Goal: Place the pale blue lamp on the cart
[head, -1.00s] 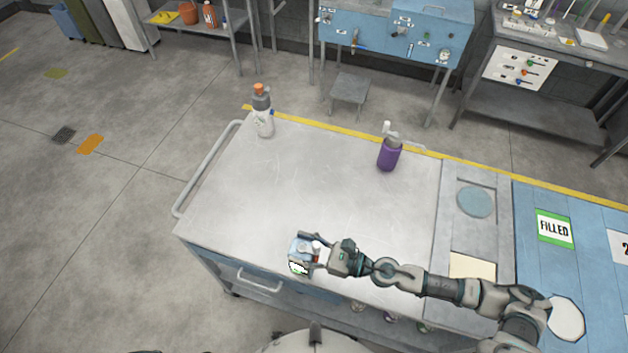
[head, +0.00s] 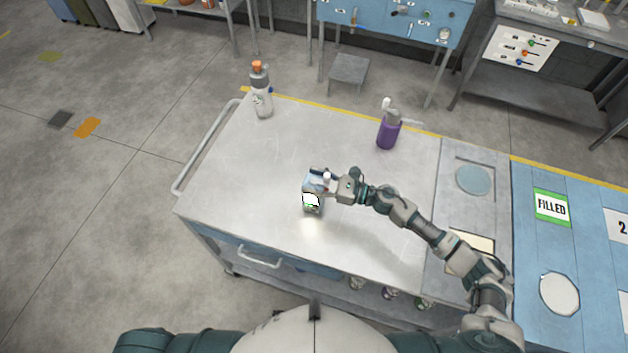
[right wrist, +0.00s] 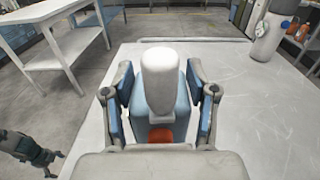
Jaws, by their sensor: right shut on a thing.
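The pale blue lamp (head: 312,184) has a white, lit-looking face and is over the middle front of the grey cart top (head: 225,185). My right gripper (head: 322,182) is shut on the lamp from its right side. In the right wrist view the lamp (right wrist: 183,112) stands between the two fingers of the gripper (right wrist: 160,92), with a white rounded part on top and a red spot low down. A bright glow lies on the cart just below the lamp. I cannot tell whether its base touches the cart.
A bottle with an orange cap (head: 261,92) stands at the cart's back left corner. A purple bottle (head: 389,133) stands at the back right.

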